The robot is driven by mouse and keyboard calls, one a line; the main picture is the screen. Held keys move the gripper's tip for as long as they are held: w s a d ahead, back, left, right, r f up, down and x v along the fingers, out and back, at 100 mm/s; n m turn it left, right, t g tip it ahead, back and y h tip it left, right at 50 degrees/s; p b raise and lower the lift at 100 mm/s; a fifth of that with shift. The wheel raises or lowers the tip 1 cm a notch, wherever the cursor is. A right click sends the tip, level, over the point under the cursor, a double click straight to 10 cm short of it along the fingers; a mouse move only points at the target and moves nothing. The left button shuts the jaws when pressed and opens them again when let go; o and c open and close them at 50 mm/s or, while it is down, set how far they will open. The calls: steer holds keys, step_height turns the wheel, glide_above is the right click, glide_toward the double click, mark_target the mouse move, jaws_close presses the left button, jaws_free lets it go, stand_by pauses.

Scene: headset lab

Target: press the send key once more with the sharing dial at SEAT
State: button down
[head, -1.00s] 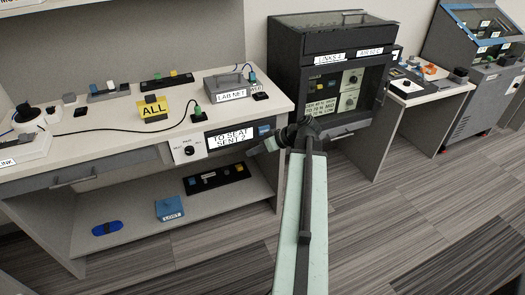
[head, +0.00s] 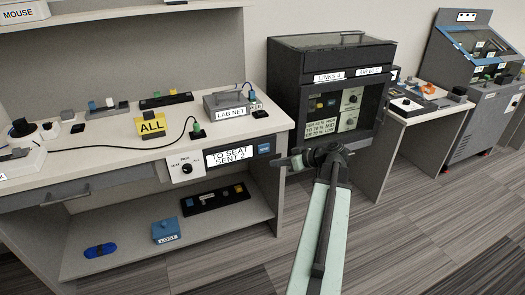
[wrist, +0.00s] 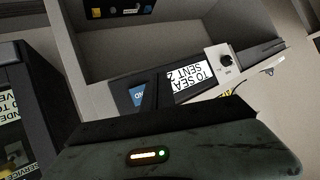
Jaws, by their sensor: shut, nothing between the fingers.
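The sharing panel is set in the front edge of the left bench. Its display (head: 230,155) reads "TO SEAT SENT 2". The black sharing dial (head: 187,171) is left of the display; its pointer is too small to read. The blue send key (head: 264,148) is right of the display. My gripper (head: 279,163) is shut and empty, just right of and below the key, apparently apart from it.
A dark cabinet (head: 290,75) stands close on the right of the bench. A yellow "ALL" block (head: 152,124), a grey "LAB NET" box (head: 228,104) and a green plug with cable (head: 197,131) are on the bench top. A lower shelf (head: 130,250) holds a blue "LOST" box (head: 165,231).

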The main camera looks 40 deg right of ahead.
mark_target(261, 153)
steer(key=w, duration=0.2)
steer(key=w+d, duration=0.1)
steer(key=w, duration=0.1)
steer(key=w+d, duration=0.1)
steer(key=w, duration=0.1)
steer(key=shift+d, duration=0.25)
steer(key=shift+w, duration=0.1)
stand_by(1.6)
steer(key=shift+w+d, duration=0.15)
steer(key=shift+w, duration=0.1)
steer(key=shift+w+d, duration=0.15)
steer(key=shift+w, duration=0.2)
stand_by(0.6)
steer(key=shift+s, duration=0.1)
steer(key=shift+s+a, duration=0.3)
steer(key=shift+s, duration=0.4)
steer(key=s, duration=0.1)
steer(key=s+a, duration=0.1)
steer(key=s, duration=0.1)
steer(key=s+a, duration=0.1)
steer(key=shift+s, duration=0.3)
